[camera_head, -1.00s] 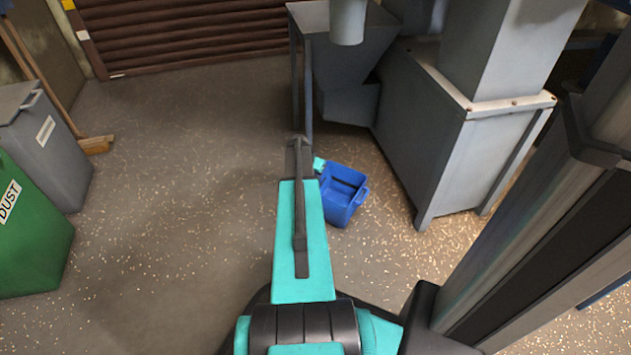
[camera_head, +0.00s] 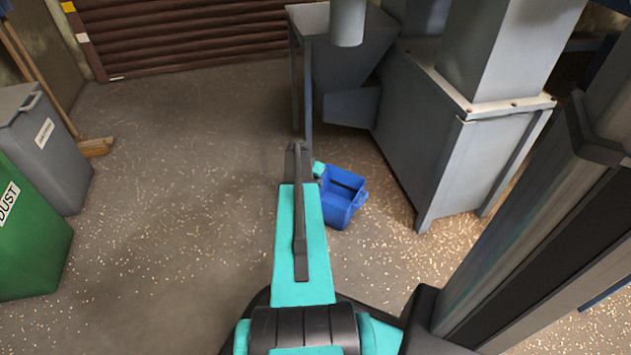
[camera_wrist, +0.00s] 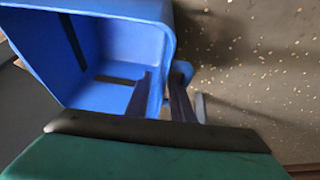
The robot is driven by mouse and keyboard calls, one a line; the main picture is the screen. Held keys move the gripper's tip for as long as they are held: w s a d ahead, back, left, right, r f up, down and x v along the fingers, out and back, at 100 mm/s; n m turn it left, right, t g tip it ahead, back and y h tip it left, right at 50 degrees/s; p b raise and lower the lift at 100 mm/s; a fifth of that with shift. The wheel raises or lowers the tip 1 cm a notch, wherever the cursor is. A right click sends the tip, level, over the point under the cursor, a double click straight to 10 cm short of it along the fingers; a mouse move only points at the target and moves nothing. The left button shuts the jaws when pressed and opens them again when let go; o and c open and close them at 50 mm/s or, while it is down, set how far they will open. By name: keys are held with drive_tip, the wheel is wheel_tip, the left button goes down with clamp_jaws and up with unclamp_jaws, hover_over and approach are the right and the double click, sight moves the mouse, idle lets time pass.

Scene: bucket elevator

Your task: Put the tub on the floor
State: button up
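The blue tub (camera_head: 338,213) is open at the top and shows just right of my arm's end in the head view. In the wrist view the tub (camera_wrist: 140,38) fills the upper left, and its inside looks empty apart from a dark band and one finger. My gripper (camera_wrist: 166,88) has one dark finger inside the tub and the other outside, with the tub's side wall between them. It looks shut on that wall. My arm hides most of the gripper in the head view. I cannot tell whether the tub's base touches the floor.
A grey machine with a hopper (camera_head: 355,65) stands behind and right of the tub. A green bin marked DUST (camera_head: 30,235), a grey bin (camera_head: 50,145) and a broom (camera_head: 95,147) stand at the left. The speckled floor (camera_head: 185,190) between is clear.

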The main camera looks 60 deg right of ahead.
drive_tip(key=shift+r, duration=0.1)
drive_tip(key=p+v, duration=0.4)
drive_tip(key=v, duration=0.8)
idle(0.6)
